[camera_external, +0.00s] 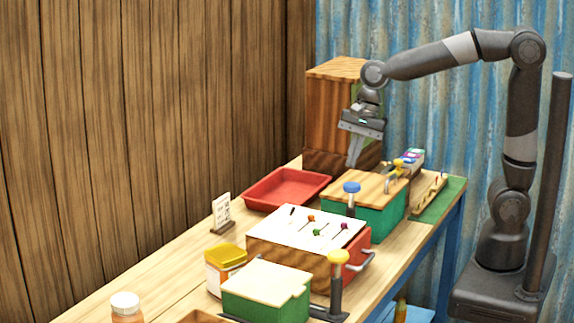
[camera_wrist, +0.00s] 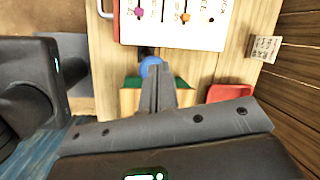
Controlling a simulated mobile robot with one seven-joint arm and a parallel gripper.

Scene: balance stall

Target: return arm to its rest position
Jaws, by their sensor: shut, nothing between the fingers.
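My gripper (camera_external: 354,160) is shut and empty. In the external view it points down above the back part of the bench, over the far edge of the green box with the wooden lid (camera_external: 366,187), in front of the tall wooden cabinet (camera_external: 330,92). My arm arches from its base at the right. In the wrist view the shut fingers (camera_wrist: 154,72) overlap the blue knob (camera_wrist: 150,64) in the picture and hide much of the green box behind them. Whether the fingertips touch anything is hard to tell.
A white-topped box with coloured sliders (camera_external: 310,228), a red tray (camera_external: 285,187), a small sign (camera_external: 222,212), a yellow-lidded jar (camera_external: 226,265) and a yellow-knobbed post (camera_external: 338,272) stand on the bench (camera_external: 150,277). The space above the bench is open.

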